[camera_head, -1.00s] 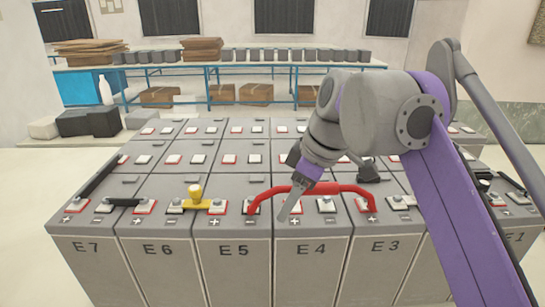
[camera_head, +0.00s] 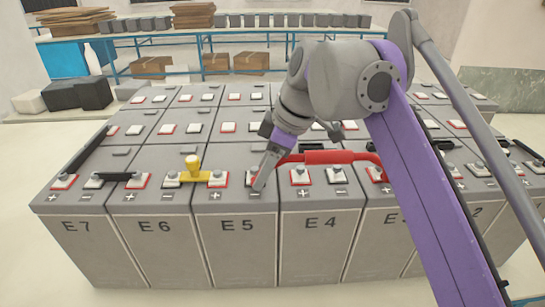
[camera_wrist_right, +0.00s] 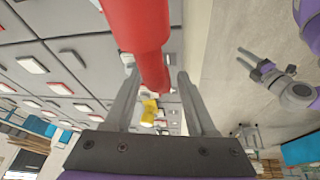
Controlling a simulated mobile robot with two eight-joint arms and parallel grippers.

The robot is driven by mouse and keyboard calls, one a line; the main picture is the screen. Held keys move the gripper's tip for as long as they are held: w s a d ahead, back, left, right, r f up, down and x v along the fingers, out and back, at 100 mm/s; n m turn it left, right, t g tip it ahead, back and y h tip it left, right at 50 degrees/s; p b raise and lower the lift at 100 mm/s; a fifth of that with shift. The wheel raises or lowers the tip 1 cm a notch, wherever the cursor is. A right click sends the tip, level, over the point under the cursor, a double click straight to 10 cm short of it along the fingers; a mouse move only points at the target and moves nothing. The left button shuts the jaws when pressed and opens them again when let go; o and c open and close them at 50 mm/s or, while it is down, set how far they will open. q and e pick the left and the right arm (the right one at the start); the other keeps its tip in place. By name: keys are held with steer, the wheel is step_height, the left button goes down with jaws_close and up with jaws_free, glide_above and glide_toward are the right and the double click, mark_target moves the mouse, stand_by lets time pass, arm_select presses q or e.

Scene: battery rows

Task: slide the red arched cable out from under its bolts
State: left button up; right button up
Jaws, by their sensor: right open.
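The red arched cable (camera_head: 322,157) spans above the front row of batteries in the head view, from the E5 terminals to the E3 terminals. My right gripper (camera_head: 262,182) is over its left end at E5 and hides that end and its bolt. In the right wrist view the red cable (camera_wrist_right: 148,40) passes between the two fingers of my right gripper (camera_wrist_right: 158,85), which stand apart, open. The right end of the cable reaches a red-edged terminal (camera_head: 376,175). My left gripper (camera_wrist_right: 246,58) shows small in the right wrist view, its two fingers apart; nothing shows between them.
A yellow-handled piece (camera_head: 194,172) bridges terminals at E6 and E5. Black links (camera_head: 122,177) join other terminals on the left. Grey battery blocks fill the middle. Blue-framed benches (camera_head: 215,33) stand behind, and my right arm covers the right side.

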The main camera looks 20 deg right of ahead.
steer(key=shift+a+f, duration=0.2)
steer(key=shift+f, duration=0.3)
steer(key=shift+w+f, duration=0.1)
jaws_close()
steer(key=shift+p, duration=0.3)
stand_by(1.7)
steer(key=shift+s+a, duration=0.25)
steer(key=shift+s, duration=0.75)
steer(key=shift+s+a, duration=0.2)
steer(key=shift+s, duration=0.75)
steer(key=shift+s+f, duration=0.15)
steer(key=shift+f, duration=0.15)
stand_by(0.5)
